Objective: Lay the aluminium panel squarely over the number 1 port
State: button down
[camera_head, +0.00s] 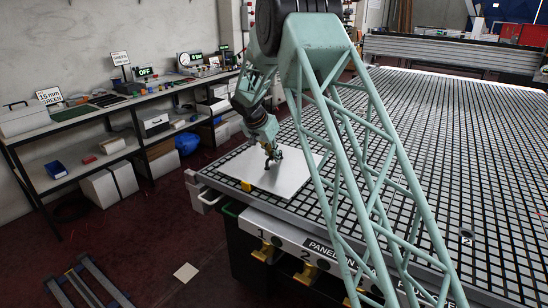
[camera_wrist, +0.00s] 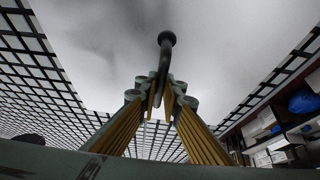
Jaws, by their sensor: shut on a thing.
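The aluminium panel (camera_head: 294,180) is a pale flat square at the near left corner of the grid table (camera_head: 402,104). It lies on or just above the grid; I cannot tell which. It fills the top of the wrist view (camera_wrist: 95,55). My gripper (camera_head: 270,158) is over the panel. In the wrist view its fingers (camera_wrist: 160,98) are shut on a dark bent handle (camera_wrist: 166,55) with a round end, against the panel. The number 1 label (camera_head: 262,233) is on the table's front edge, above a yellow lever (camera_head: 263,252). Any port opening under the panel is hidden.
A yellow block (camera_head: 246,186) sits at the panel's near left edge. A bench with shelves (camera_head: 110,110) lines the left wall. The grid to the right is mostly clear.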

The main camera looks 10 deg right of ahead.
jog(key=shift+f, duration=0.65)
dwell(1.0)
jog(key=c, duration=2.7)
grip_release()
jog(key=shift+c, duration=0.2)
jog(key=shift+f, duration=0.15)
jog(key=shift+v, duration=6.1)
jog(key=shift+d, duration=0.1)
